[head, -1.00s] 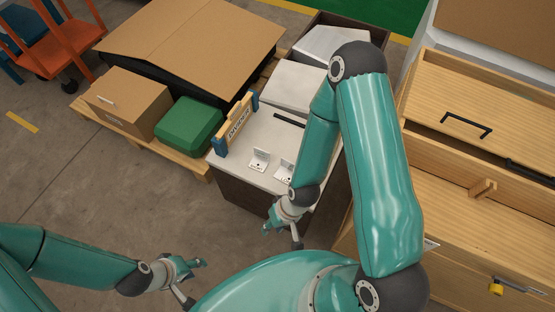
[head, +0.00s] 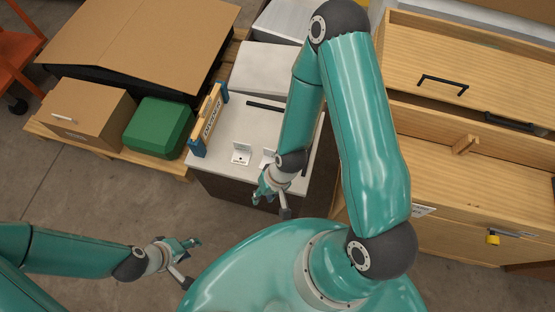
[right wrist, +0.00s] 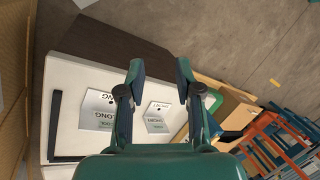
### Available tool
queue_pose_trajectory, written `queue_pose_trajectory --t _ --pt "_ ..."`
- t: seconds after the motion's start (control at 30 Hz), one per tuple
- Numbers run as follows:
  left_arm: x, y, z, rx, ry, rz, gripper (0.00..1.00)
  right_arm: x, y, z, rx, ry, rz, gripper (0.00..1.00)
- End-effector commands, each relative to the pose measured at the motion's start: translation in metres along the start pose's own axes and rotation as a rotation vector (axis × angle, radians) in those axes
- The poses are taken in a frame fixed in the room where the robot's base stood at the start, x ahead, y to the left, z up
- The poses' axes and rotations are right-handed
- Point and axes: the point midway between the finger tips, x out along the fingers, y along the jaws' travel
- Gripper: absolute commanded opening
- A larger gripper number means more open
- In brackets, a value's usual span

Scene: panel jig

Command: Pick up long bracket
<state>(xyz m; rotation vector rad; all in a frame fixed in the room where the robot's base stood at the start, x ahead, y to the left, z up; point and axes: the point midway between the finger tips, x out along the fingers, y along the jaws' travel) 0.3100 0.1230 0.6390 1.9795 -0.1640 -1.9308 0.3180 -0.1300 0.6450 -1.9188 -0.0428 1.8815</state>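Two small pale L-shaped brackets stand on a white-topped cabinet in the head view: a left bracket (head: 241,154) and a right bracket (head: 267,158), partly hidden by my right arm. In the right wrist view the bracket (right wrist: 97,112) at left has a label that seems to read LONG. The other bracket (right wrist: 157,118) shows between my fingers, its label unclear. My right gripper (head: 272,204) is open and empty at the cabinet's front edge; its spread fingers also show in the right wrist view (right wrist: 160,74). My left gripper (head: 191,262) looks open and empty, over the floor.
A green case (head: 158,127) and a cardboard box (head: 88,107) stand left. Wooden drawers (head: 440,150) stand right.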

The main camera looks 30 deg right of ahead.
Motion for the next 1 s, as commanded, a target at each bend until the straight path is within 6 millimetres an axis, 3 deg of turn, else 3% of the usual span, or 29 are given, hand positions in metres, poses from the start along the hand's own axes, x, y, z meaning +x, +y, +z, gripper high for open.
queue_pose_trajectory --t 0.17,0.27,0.4,0.6,0.8,1.0 --pt "0.031 -0.011 0.000 0.000 0.000 0.000 0.40 -0.004 0.025 -0.041 0.415 0.062 -0.005 0.34" --pt "0.050 -0.018 0.000 0.000 0.000 0.000 0.40 -0.016 0.044 -0.067 0.760 0.103 -0.026 0.34" --pt "0.076 -0.028 -0.001 0.000 0.000 0.000 0.40 -0.042 0.074 -0.097 1.275 0.152 -0.091 0.34" --pt "0.102 -0.037 -0.001 0.000 0.000 0.000 0.40 -0.080 0.105 -0.117 1.849 0.178 -0.199 0.34" --pt "0.112 -0.040 -0.001 0.000 0.000 0.000 0.40 -0.097 0.116 -0.122 2.115 0.170 -0.264 0.34" --pt "0.122 -0.044 -0.001 0.000 0.000 0.000 0.40 -0.073 0.118 -0.128 2.147 0.163 -0.266 0.34"
